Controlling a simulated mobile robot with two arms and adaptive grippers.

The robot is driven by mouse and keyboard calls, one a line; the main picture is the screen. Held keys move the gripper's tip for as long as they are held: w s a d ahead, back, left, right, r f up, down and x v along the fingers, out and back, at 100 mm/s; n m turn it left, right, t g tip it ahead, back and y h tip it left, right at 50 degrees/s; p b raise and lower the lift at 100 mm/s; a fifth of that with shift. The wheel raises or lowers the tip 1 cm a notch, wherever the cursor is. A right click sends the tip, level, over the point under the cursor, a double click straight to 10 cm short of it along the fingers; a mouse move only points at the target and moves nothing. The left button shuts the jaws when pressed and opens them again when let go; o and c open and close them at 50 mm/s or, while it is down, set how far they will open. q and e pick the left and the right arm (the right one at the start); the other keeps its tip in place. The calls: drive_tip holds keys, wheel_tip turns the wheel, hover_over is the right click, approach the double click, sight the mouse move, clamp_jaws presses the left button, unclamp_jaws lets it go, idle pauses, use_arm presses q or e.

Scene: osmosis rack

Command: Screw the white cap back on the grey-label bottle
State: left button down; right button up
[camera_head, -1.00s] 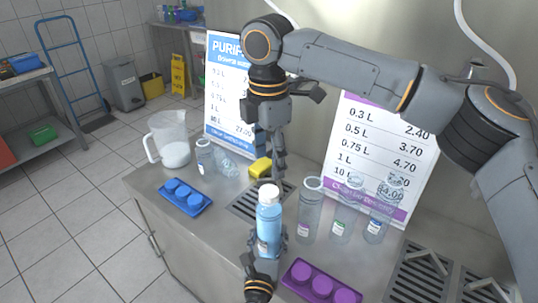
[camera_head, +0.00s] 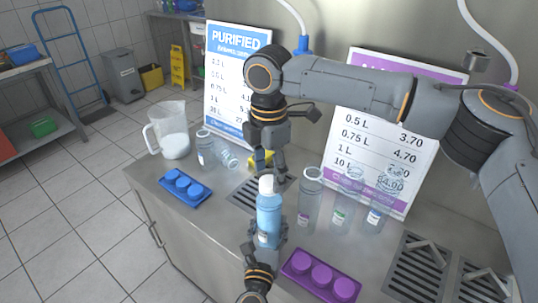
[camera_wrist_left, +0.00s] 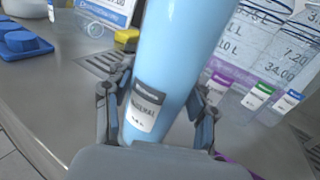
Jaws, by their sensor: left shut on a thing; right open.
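The grey-label bottle, filled with light blue liquid (camera_head: 269,218), stands upright in my left gripper (camera_head: 265,246) at the counter's front. Its grey and white label shows in the left wrist view (camera_wrist_left: 147,107), between the two fingers. The white cap (camera_head: 266,185) sits at the bottle's top; whether it is screwed tight cannot be told. My right gripper (camera_head: 268,172) points down, just above and behind the cap. Its fingers are apart and hold nothing visible; whether they touch the cap is unclear.
A blue cap tray (camera_head: 184,203) lies left and a purple cap tray (camera_head: 288,267) lies right of the bottle. Several clear bottles stand close on the right. A pitcher (camera_head: 155,137), a tipped clear bottle (camera_head: 228,157) and a yellow sponge (camera_head: 258,161) are behind.

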drive_tip(key=shift+f, duration=0.8)
drive_tip(key=shift+c, duration=0.5)
drive_tip(key=c, duration=1.2)
drive_tip(key=shift+o, duration=0.2)
